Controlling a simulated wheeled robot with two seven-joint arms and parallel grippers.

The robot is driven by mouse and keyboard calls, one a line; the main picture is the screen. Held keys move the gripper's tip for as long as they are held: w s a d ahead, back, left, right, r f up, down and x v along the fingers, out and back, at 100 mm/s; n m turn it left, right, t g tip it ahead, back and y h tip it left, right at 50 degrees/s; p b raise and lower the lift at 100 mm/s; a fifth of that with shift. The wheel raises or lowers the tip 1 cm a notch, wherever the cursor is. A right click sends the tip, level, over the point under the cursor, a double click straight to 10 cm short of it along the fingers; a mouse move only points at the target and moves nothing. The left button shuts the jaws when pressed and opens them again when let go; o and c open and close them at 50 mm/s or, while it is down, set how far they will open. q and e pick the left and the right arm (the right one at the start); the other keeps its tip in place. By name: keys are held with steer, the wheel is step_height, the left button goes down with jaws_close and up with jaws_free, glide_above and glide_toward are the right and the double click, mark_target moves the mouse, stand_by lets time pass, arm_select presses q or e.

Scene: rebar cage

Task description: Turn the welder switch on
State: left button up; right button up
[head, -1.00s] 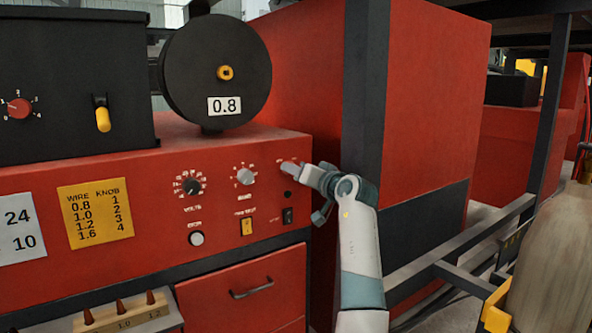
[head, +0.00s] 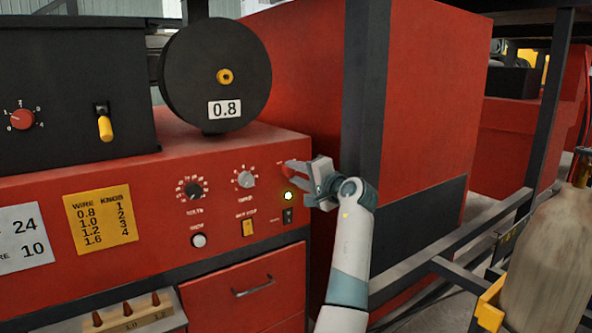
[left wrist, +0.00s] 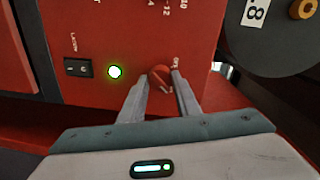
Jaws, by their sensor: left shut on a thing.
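The welder (head: 110,215) is a red cabinet with a panel of knobs and buttons. Its switch, a red rotary knob (left wrist: 160,76), sits between the fingers of my left gripper (left wrist: 158,84) in the left wrist view. The fingers are shut on it, one on each side. In the head view my left gripper (head: 303,172) is at the panel's upper right corner and largely hides the switch. A round lamp (head: 288,196) beside it glows green, and the lit lamp also shows in the left wrist view (left wrist: 115,72). My right gripper is in neither view.
A black wire spool (head: 190,70) marked 0.8 stands on top of the welder. A small black rocker (head: 288,215) is below the lamp. A dark post (head: 366,90) rises right beside my arm. A drawer with a handle (head: 253,287) is below the panel.

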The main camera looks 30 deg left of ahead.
arm_select(q)
steer(key=shift+m, duration=0.3)
steer(key=o, duration=0.9)
steer(key=shift+o, duration=0.7)
steer(key=shift+s+d+f+b, duration=0.1)
steer(key=shift+s+d+b, duration=0.1)
steer(key=shift+d+b, duration=0.3)
steer(key=b+v, duration=0.6)
steer(key=v, duration=1)
steer(key=shift+b, duration=0.35)
